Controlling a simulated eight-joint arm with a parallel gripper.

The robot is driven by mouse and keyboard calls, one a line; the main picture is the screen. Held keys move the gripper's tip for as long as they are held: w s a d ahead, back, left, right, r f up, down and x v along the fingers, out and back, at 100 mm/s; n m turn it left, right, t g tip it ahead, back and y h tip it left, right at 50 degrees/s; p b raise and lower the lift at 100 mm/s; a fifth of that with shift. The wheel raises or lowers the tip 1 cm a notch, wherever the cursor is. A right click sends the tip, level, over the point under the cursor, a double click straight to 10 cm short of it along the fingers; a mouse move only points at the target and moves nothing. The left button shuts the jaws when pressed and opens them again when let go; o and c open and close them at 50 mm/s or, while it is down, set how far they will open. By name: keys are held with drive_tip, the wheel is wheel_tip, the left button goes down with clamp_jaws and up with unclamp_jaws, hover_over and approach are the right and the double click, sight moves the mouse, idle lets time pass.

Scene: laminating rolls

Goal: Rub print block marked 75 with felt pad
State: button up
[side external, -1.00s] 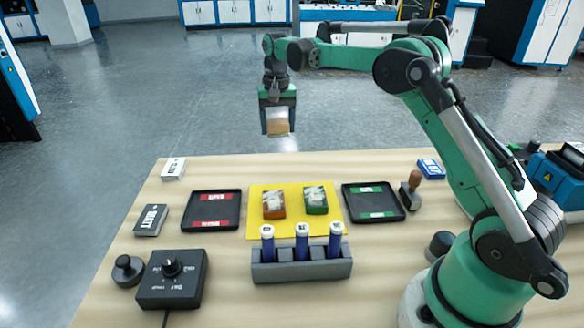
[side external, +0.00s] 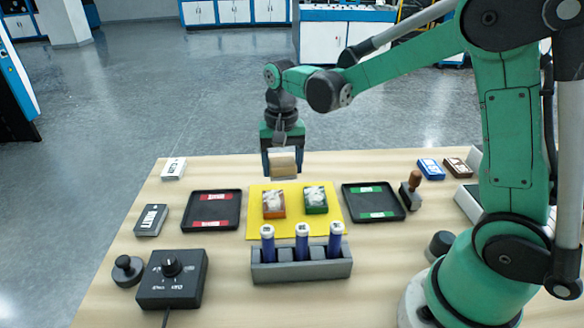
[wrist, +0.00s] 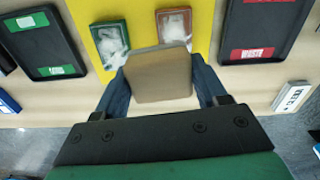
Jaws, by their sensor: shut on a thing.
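My gripper (side external: 283,158) is shut on a tan, pale-sided pad (side external: 284,171), which looks like the felt pad; it also shows between the fingers in the wrist view (wrist: 160,78). The pad is held in the air near the back of the yellow mat (side external: 256,221). Two blocks with smeared whitish tops lie on the mat: an orange-brown block (side external: 274,204) and a green block (side external: 316,200). They also show in the wrist view, green (wrist: 109,38) and orange-brown (wrist: 173,24), partly behind the pad. I cannot read a 75 on either block.
A red-labelled black tray (side external: 238,211) is left of the mat, a green-labelled one (side external: 349,201) right. A grey rack (side external: 302,267) with blue tubes stands in front. A wooden-handled stamp (side external: 412,190) and a dial box (side external: 172,282) stand nearby.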

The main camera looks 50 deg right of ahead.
sight(283, 201)
wheel_tip(283, 201, down, 6)
drive_tip(key=shift+r, duration=0.1)
drive_tip(key=shift+w+a, duration=0.25)
drive_tip(key=shift+c, duration=0.6)
drive_tip(key=shift+w+a+f, duration=0.25)
drive_tip(key=shift+w+a, duration=0.8)
drive_tip(key=shift+a, duration=0.1)
drive_tip(key=shift+s+d, duration=1.35)
drive_tip(key=shift+d, duration=0.1)
drive_tip(key=shift+w+a, duration=0.1)
drive_tip(key=shift+a, duration=0.25)
drive_tip(key=shift+w+a, duration=1.15)
drive_tip(key=shift+a, duration=0.1)
drive_tip(key=shift+s+d, duration=1.3)
drive_tip(key=shift+d, duration=0.15)
drive_tip(key=shift+r, duration=4.1)
